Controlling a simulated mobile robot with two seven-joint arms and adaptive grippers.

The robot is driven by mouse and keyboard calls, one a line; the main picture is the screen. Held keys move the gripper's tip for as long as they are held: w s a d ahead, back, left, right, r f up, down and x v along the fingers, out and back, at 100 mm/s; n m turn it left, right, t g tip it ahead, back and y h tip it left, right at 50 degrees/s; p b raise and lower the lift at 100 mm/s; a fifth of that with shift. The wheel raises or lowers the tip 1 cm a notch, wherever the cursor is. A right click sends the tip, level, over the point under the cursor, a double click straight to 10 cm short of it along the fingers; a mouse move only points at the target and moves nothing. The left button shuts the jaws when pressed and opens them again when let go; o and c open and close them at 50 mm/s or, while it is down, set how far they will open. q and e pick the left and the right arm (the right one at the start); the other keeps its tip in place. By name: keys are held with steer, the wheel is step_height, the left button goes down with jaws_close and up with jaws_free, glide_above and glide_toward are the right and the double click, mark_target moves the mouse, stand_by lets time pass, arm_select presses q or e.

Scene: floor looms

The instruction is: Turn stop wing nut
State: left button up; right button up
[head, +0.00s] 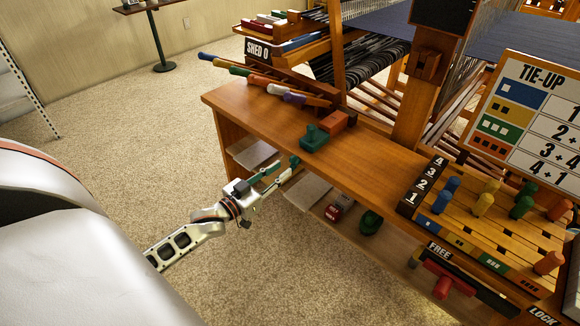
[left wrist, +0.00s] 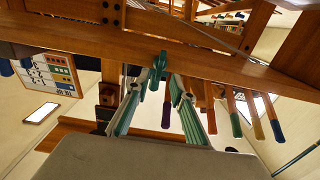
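My left gripper (head: 283,172) is at the near edge of the wooden bench, left of centre in the head view. Its two fingers are apart, with nothing seen held between them. A small dark green piece, which looks like the wing nut (head: 294,161), shows at the bench edge just past the fingertips. In the left wrist view the green wing nut (left wrist: 159,68) stands out against the wooden beam, ahead of and between the open fingertips (left wrist: 156,88). I cannot tell whether a finger touches it. My right gripper is not in view.
On the bench top (head: 245,105) are a green block (head: 313,138), an orange block (head: 335,122) and several coloured levers (head: 255,80). A peg board (head: 480,230) and a red handle (head: 449,284) by the FREE label are at right. The carpet (head: 150,130) at left is clear.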

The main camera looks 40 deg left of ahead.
mark_target(290, 164)
arm_select(q)
steer(key=shift+w+d+f+b, duration=0.1)
steer(key=shift+w+b, duration=0.1)
steer(key=shift+w, duration=0.9)
steer(key=shift+w+d+b, duration=0.1)
steer(key=shift+w+b, duration=0.05)
steer(key=shift+w, duration=0.9)
jaws_close()
